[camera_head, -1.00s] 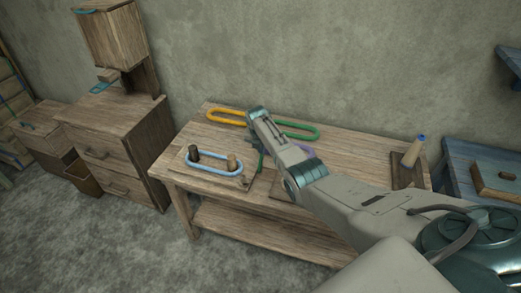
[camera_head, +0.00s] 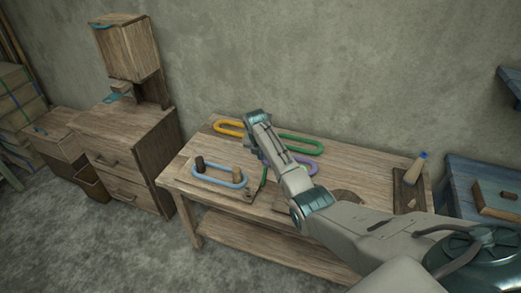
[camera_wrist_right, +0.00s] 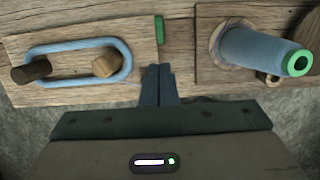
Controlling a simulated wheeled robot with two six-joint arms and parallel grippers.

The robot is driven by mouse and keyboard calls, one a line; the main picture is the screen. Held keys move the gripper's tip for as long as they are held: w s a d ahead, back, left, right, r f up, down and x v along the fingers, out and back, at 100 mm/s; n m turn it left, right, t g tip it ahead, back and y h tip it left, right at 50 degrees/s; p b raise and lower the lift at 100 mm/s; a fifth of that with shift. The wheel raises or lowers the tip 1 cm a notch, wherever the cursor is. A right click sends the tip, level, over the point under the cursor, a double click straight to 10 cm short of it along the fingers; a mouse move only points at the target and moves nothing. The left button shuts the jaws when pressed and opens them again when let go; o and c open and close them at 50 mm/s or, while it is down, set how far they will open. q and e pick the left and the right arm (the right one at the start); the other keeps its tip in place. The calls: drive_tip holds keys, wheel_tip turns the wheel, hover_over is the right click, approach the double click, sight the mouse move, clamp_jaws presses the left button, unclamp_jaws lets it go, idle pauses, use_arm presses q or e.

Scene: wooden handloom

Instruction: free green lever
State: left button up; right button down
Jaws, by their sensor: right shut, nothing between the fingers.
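A small green bar, apparently the green lever (camera_wrist_right: 159,29), stands at the right edge of the board with the blue loop. It also shows in the head view (camera_head: 263,177), partly beside my arm. My right gripper (camera_wrist_right: 158,70) is shut and empty, its fingertips just below the green bar in the wrist view, apart from it. In the head view my right arm hides much of this gripper. The blue loop (camera_wrist_right: 118,48) lies around a dark peg (camera_wrist_right: 32,69) and a light peg (camera_wrist_right: 105,65). My left gripper is not in view.
A bluish spool with a green end (camera_wrist_right: 297,62) stands on a board at the right of the wrist view. Yellow (camera_head: 228,127), green (camera_head: 300,144) and purple (camera_head: 306,164) loops lie farther back on the table (camera_head: 345,157). A cone (camera_head: 415,168) stands at the right.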

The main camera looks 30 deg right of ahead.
drive_tip(key=v, duration=0.4)
drive_tip(key=shift+d+b, duration=0.1)
drive_tip(key=shift+b, duration=0.2)
drive_tip(key=shift+s+f, duration=0.1)
drive_tip(key=shift+s, duration=0.1)
